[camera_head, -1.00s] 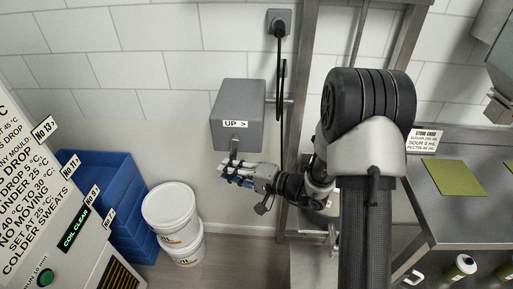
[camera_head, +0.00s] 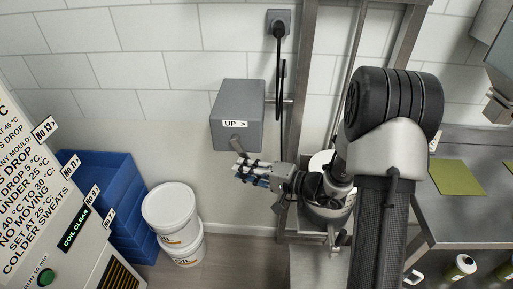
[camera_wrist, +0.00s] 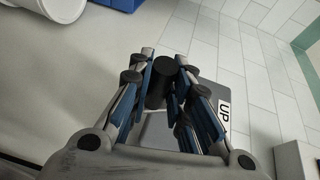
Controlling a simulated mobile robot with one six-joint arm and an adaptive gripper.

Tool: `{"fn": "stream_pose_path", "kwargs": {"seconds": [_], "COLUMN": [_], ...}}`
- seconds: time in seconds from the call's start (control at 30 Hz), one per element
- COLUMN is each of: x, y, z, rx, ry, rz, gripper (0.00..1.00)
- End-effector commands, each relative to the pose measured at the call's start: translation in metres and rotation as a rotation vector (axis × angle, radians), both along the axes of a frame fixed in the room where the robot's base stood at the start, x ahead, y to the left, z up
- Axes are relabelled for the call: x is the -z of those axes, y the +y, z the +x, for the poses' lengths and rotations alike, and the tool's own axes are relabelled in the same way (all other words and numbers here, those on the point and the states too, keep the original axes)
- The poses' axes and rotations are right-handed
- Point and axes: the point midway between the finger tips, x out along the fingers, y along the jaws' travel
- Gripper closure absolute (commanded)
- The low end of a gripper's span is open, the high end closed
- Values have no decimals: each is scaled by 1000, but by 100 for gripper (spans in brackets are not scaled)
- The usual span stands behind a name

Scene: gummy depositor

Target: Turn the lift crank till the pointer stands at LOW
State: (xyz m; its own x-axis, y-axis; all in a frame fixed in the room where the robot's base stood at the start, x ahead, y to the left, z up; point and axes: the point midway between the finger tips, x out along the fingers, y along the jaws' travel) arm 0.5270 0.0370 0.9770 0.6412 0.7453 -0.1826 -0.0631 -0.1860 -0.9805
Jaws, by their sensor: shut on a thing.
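The lift box (camera_head: 237,112) is a grey housing on the wall with an "UP >" label; it also shows in the wrist view (camera_wrist: 236,88). The crank arm (camera_head: 238,147) hangs below the label, tilted down to the right. In the wrist view my gripper (camera_wrist: 165,80) is shut around the dark round crank handle (camera_wrist: 160,82), between its blue-padded fingers. In the head view my gripper (camera_head: 250,172) is just below the box, and its fingers hide the handle. I cannot see the pointer or a LOW mark in either view.
A steel upright (camera_head: 298,120) stands right of the box, with a black cable (camera_head: 280,90) hanging beside it. White buckets (camera_head: 170,208) and blue crates (camera_head: 95,180) stand at the lower left. A steel table (camera_head: 450,215) is at the right.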

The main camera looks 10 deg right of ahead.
Motion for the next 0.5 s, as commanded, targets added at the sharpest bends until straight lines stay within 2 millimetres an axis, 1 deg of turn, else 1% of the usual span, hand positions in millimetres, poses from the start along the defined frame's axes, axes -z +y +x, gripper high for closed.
{"fn": "stream_pose_path", "kwargs": {"seconds": [0.1,0.33,0.5], "x": [-6,-26,-27], "y": [-6,-25,-25], "z": [2,-1,-1], "rx": [8,8,5], "ry": [-7,-15,-14], "rz": [-1,0,2], "gripper": [99,99,99]}}
